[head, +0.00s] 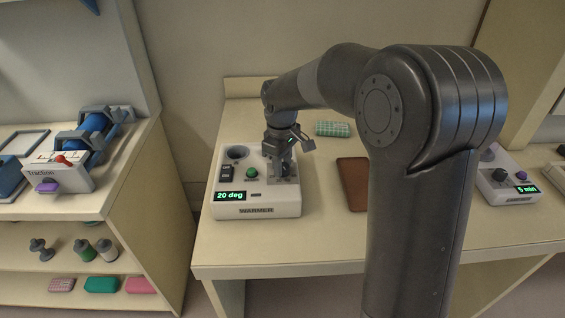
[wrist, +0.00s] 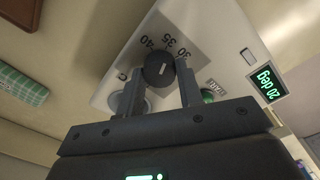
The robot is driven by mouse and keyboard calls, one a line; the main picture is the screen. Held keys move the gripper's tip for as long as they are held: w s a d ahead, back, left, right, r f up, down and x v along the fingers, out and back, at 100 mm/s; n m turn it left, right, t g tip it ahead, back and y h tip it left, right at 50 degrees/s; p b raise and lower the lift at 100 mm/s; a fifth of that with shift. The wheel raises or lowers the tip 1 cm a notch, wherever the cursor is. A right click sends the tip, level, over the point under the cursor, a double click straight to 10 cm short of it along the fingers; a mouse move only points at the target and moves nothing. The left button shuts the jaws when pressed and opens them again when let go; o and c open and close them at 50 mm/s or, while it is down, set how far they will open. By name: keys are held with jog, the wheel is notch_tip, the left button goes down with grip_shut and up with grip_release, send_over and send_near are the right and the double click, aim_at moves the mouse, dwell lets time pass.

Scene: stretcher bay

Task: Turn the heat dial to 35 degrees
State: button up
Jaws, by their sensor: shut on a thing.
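The white warmer box (head: 257,205) stands at the left of the table. Its green display (head: 230,196) reads 20 deg, and the display also shows in the wrist view (wrist: 268,84). The dark heat dial (wrist: 158,69) sits on a grey scale plate printed 30, 35 and 40. It has a short white pointer mark on its face. My gripper (head: 284,172) reaches down onto the right part of the box. In the wrist view my gripper (wrist: 161,76) has a finger on each side of the dial and is shut on it. In the head view the gripper hides most of the dial.
The box also carries a black switch (head: 226,172), a green button (head: 251,173) and a round grey part (head: 237,153). A brown pad (head: 352,184) and a green checked pack (head: 333,129) lie nearby. Another unit (head: 510,195) reads 5 min. A traction unit (head: 62,172) stands left.

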dwell(0.5)
jog(key=o, duration=1)
jog(key=shift+r, duration=0.1)
jog(key=r, duration=1)
jog(key=shift+s+a+r, duration=0.1)
jog(key=shift+s+r, duration=0.1)
jog(key=shift+r, duration=0.1)
